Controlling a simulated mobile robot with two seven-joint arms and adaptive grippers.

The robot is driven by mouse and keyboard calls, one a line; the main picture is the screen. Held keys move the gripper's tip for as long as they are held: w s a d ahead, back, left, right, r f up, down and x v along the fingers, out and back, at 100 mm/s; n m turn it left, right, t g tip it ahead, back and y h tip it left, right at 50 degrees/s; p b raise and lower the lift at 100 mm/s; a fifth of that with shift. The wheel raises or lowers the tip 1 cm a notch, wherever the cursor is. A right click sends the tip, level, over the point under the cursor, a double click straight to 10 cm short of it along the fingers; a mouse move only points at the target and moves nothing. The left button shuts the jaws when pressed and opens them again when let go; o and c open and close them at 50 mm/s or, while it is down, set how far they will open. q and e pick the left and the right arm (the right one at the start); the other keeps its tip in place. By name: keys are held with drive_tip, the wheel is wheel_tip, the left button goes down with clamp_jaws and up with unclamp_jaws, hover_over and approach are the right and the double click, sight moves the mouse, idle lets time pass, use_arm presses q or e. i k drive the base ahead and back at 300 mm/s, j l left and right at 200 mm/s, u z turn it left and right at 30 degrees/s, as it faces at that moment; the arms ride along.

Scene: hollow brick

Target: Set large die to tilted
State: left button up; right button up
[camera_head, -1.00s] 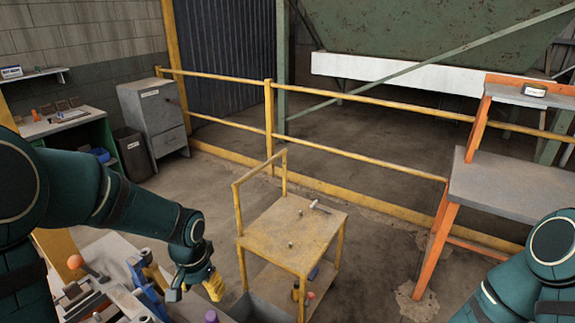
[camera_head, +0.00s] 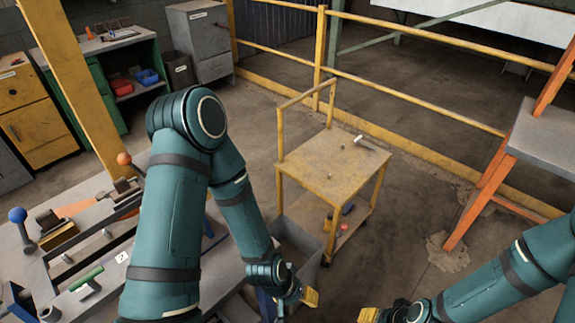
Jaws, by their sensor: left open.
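A small white block with a dark mark (camera_head: 122,257), which looks like a die, lies on the grey bench (camera_head: 75,303) at the lower left. It is too small to tell whether it is flat or tilted. My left gripper (camera_head: 298,298) is open and empty, beyond the bench's right side and well to the right of the block. My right gripper (camera_head: 370,315) is at the bottom edge, partly cut off; its jaws cannot be made out.
An orange-knobbed lever (camera_head: 125,160) is farther back. A yellow cart (camera_head: 333,160) carries small items. A grey bin (camera_head: 297,243) stands beside the cart. Open floor lies right of it.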

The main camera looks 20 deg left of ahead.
sight(52, 307)
drive_tip(key=k+j+u, duration=0.1)
drive_tip(key=k+u, duration=0.15)
drive_tip(key=k, duration=0.4)
drive_tip(key=u, duration=0.5)
drive_tip(key=l+u, duration=0.1)
drive_tip(key=u, duration=0.85)
drive_tip(key=i+l, duration=0.25)
drive_tip(key=l+u, duration=0.05)
